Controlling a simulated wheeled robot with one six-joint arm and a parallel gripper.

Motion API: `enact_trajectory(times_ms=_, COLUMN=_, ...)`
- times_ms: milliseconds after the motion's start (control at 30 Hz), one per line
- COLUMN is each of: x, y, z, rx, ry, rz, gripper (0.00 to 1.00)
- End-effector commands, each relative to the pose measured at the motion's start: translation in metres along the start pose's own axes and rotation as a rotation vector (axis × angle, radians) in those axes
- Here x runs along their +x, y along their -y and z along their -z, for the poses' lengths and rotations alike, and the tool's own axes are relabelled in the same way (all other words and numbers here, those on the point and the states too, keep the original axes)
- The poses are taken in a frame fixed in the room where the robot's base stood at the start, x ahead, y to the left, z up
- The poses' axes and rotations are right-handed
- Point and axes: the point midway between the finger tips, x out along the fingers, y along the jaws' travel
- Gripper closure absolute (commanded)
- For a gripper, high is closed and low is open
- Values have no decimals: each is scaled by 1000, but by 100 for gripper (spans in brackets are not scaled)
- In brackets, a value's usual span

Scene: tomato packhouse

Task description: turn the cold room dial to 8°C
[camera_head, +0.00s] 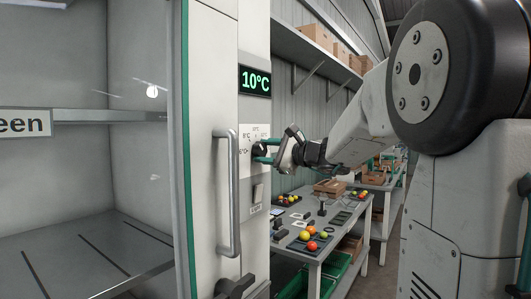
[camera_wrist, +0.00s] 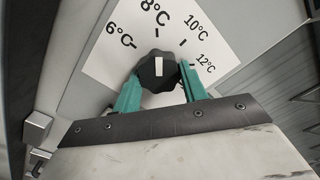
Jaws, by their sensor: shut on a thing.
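The black cold room dial (camera_wrist: 150,74) sits on a white scale plate (camera_wrist: 100,62) marked 6°C, 8°C, 10°C and 12°C. My gripper (camera_wrist: 157,78) is shut on the dial, one green finger on each side. In the wrist view the dial's white mark points up the picture, roughly toward the 8°C tick; its exact aim is hard to tell. In the head view my gripper (camera_head: 266,151) reaches the dial (camera_head: 258,150) from the right. The display (camera_head: 255,81) above it reads 10°C in green.
A tall door handle (camera_head: 234,195) stands left of the dial, and a switch (camera_head: 257,193) is below it. A glass-fronted cold room with shelves (camera_head: 110,115) is at left. A work table (camera_head: 325,237) with tomatoes on trays stands behind, to the right.

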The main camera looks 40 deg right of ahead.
Motion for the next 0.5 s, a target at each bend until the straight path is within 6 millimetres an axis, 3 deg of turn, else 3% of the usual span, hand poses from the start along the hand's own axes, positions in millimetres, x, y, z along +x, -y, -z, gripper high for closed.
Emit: enact_trajectory(times_ms=500, x=0, y=0, z=0, rx=-53, ry=-1, rz=-1, gripper=80)
